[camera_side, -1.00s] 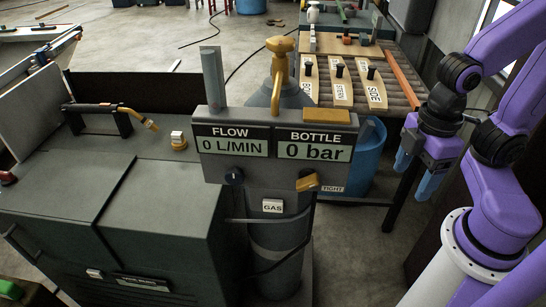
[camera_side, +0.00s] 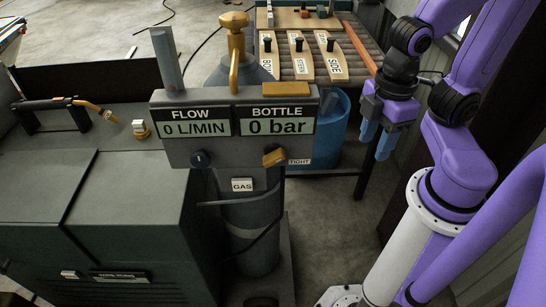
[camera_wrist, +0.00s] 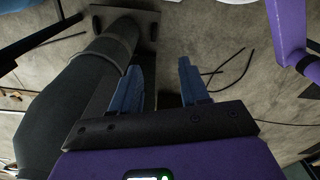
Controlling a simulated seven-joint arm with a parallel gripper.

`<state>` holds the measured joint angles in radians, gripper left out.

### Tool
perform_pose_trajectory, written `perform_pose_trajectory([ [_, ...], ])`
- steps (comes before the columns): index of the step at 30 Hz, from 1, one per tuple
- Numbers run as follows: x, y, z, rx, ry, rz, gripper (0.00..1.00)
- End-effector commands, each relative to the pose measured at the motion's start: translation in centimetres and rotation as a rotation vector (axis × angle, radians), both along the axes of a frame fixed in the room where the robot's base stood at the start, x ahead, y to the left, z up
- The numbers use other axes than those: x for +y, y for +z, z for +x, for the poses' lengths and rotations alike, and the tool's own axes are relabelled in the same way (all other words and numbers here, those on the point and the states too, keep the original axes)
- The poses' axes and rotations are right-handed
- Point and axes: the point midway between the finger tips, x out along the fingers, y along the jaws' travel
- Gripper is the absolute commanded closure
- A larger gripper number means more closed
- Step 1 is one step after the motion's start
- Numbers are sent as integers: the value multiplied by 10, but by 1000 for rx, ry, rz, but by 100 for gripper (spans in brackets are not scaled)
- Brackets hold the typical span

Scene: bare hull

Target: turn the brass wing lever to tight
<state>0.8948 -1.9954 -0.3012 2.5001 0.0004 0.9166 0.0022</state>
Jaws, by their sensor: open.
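The brass wing lever (camera_side: 274,157) sits at the lower right of the grey gauge panel (camera_side: 180,148), under the BOTTLE readout, which shows 0 bar. It is tilted, with its right end higher. A small TIGHT label (camera_side: 299,162) is just right of and below it. My gripper (camera_side: 376,146) hangs to the right of the panel, apart from the lever, with its blue fingers pointing down. In the wrist view the fingers (camera_wrist: 160,74) are spread with nothing between them. The lever does not show in the wrist view.
The grey gas bottle (camera_side: 250,222) stands below and behind the panel, with a brass valve (camera_side: 234,20) on top. A dark cabinet (camera_side: 120,215) is at left. A blue bin (camera_side: 332,130) and a lever bench (camera_side: 310,75) stand behind. Floor between bottle and arm is clear.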

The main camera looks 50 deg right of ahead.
Motion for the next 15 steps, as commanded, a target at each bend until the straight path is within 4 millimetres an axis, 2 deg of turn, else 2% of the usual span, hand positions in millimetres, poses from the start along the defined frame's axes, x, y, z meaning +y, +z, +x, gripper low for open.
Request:
perform_pose_trajectory([
  [7,20,-5,13,16,43,-179,57],
  [15,64,-16,37,-48,109,-532,57],
])
